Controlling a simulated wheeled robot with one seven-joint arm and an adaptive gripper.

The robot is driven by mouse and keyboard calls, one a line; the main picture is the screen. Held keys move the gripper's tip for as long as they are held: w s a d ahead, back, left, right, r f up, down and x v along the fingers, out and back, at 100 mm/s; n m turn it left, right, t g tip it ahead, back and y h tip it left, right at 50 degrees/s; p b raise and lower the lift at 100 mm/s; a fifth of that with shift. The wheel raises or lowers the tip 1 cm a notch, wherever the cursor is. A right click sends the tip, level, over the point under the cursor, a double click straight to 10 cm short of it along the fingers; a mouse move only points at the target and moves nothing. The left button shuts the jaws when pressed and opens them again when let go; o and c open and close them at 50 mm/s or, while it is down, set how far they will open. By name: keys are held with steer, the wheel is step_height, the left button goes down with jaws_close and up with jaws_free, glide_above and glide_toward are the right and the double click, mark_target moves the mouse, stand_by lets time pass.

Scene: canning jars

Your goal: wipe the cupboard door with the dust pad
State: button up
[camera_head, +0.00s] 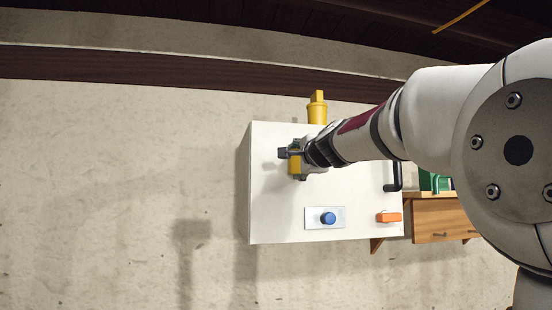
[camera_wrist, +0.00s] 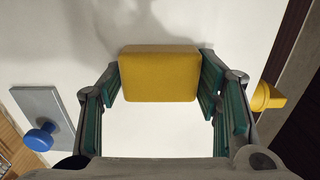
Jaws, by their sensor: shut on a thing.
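The cupboard door (camera_head: 285,215) is a flat white panel on the wall, with a black handle (camera_head: 393,178) near its right edge. It also fills the middle of the wrist view (camera_wrist: 225,25). My gripper (camera_head: 296,160) is in front of the door's upper left part. It is shut on the dust pad (camera_head: 294,166), a yellow block. In the wrist view the pad (camera_wrist: 158,76) sits between the two fingers (camera_wrist: 160,82), its broad yellow face showing. The pad is close to the door; I cannot tell whether it touches. My arm hides part of the door's upper right.
A grey plate (camera_head: 312,222) with a blue knob (camera_head: 328,218) and an orange block (camera_head: 389,217) are low on the door. A yellow object (camera_head: 317,108) stands on the cupboard's top. A wooden drawer unit (camera_head: 440,220) with a green item (camera_head: 436,182) is at the right. Bare wall lies left.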

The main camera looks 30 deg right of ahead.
steer(key=shift+a, duration=0.1)
steer(key=shift+p+v, duration=1.8)
steer(key=shift+v, duration=1.2)
steer(key=shift+s, duration=0.1)
steer(key=p+v, duration=0.1)
steer(key=v, duration=0.1)
steer(key=shift+s, duration=0.4)
